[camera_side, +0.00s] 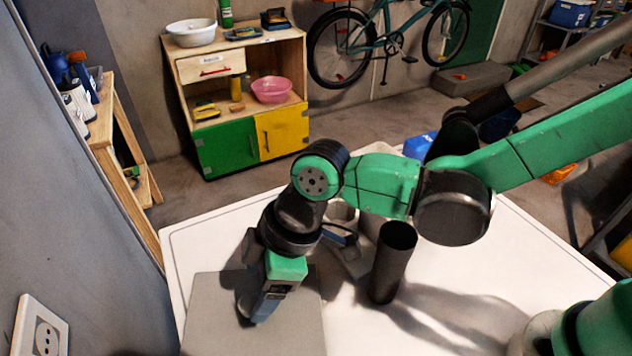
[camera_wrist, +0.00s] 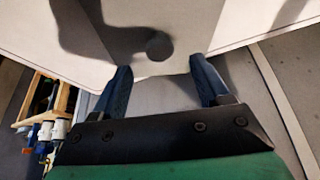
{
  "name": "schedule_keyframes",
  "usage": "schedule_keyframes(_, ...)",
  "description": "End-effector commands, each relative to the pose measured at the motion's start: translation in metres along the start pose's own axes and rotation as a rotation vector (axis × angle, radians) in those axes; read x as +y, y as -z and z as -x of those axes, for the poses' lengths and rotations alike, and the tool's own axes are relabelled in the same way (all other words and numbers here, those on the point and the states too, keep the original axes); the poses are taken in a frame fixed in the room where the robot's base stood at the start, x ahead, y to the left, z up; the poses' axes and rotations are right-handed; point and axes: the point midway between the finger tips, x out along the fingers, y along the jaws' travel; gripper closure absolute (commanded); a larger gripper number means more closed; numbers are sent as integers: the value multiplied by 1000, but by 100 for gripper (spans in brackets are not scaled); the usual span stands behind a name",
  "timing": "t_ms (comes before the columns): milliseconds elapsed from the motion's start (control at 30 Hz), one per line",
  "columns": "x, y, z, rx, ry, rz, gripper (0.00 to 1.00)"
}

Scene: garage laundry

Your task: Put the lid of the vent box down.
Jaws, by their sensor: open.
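A flat grey panel (camera_side: 220,325), which appears to be the vent box's lid or top, lies at the front left of the white table in the side view. My gripper (camera_side: 257,308) points down over this panel and hides part of it. I cannot tell whether it touches. In the wrist view my gripper (camera_wrist: 162,68) has its two blue fingers apart, with a grey surface (camera_wrist: 160,95) between and beyond them. Nothing is visibly held. The hinge, the box's inside and any gap under the panel are not visible.
A dark upright cylinder (camera_side: 392,268) stands on the white table (camera_side: 500,265), right of my gripper. A grey object (camera_side: 345,225) is partly hidden behind my wrist. A wall with a socket (camera_side: 40,328) is close at left. The table's right part is mostly clear.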

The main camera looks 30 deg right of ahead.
Motion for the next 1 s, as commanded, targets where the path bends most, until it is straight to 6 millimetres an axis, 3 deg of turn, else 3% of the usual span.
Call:
schedule_keyframes(300, 0, -1, 53, -1, -1, -1, 31)
schedule_keyframes(533, 1, -1, 73, -1, -3, -5, 31)
schedule_keyframes(633, 12, -13, 84, 5, -42, -77, 31)
schedule_keyframes(767, 44, -57, 112, 27, -181, -334, 31)
schedule_keyframes(833, 60, -90, 130, 49, -281, -513, 31)
schedule_keyframes(1000, 78, -162, 161, 114, -498, -884, 31)
